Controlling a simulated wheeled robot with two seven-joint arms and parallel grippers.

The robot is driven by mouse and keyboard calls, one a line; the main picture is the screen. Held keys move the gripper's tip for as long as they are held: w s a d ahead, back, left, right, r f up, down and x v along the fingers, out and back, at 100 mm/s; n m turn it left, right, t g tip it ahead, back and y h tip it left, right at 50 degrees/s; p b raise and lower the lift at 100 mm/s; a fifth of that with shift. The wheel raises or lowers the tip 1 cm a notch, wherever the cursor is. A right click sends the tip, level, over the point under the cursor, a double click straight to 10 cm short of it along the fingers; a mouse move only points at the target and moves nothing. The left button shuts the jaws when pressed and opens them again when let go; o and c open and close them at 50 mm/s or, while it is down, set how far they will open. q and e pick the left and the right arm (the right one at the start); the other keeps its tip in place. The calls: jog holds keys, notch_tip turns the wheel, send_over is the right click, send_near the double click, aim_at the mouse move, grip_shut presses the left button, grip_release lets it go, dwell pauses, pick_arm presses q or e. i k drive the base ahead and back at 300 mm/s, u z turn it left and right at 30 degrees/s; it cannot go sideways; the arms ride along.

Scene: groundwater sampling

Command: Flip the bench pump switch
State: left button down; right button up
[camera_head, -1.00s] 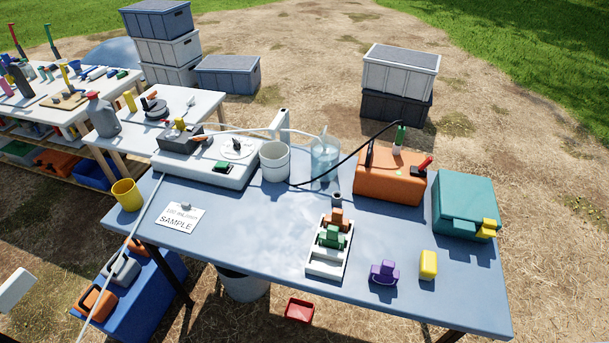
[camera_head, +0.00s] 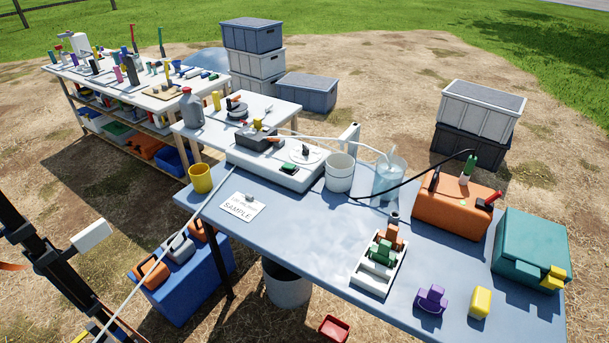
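The bench pump (camera_head: 262,172) is a long white unit on the blue-grey table (camera_head: 300,222), near its back left edge. A dark grey block with a yellow part sits on its left half. A small green switch (camera_head: 288,168) on a black base is on its front right part; its position is too small to tell. A thin white tube runs from the pump to a clear beaker (camera_head: 388,180). Neither of my grippers is in view.
A sample card (camera_head: 242,207) lies in front. An orange box (camera_head: 447,211) and teal box (camera_head: 522,240) fill the right side. A black frame (camera_head: 45,255) stands at left.

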aim_at(291, 166)
jog(key=z, duration=0.5)
jog(key=k, duration=1.15)
jog(key=z, duration=0.1)
jog(key=i, duration=0.4)
jog(key=u, duration=1)
jog(key=i, duration=0.8)
jog(key=z, duration=0.55)
jog(key=i, duration=0.65)
jog(key=z, duration=0.65)
